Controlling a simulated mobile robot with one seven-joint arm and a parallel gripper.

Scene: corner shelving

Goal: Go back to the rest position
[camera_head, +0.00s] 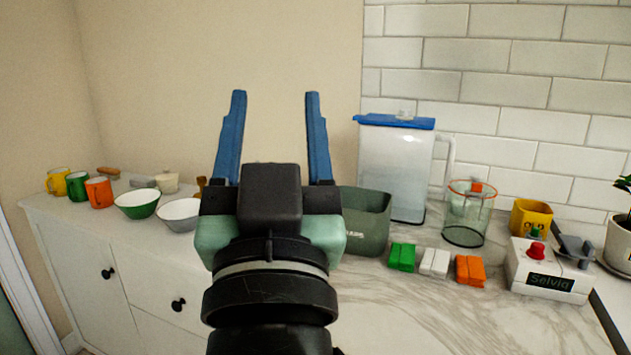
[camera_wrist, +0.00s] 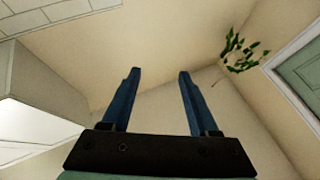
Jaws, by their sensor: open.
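My gripper (camera_head: 275,97) is raised in the middle of the head view, with its two blue fingers apart and pointing up. Nothing is between the fingers. In the wrist view the gripper (camera_wrist: 158,76) is also open and empty, facing bare wall and ceiling. My arm and gripper hide part of the counter behind them, including part of a dark green bin (camera_head: 367,226).
The counter (camera_head: 430,315) holds mugs (camera_head: 99,192) and bowls (camera_head: 138,204) at left. At right are a blue-lidded pitcher (camera_head: 394,170), glass jar (camera_head: 465,215), colored blocks (camera_head: 435,262), a yellow cup (camera_head: 531,218), a labelled box (camera_head: 548,270) and a potted plant (camera_head: 620,245).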

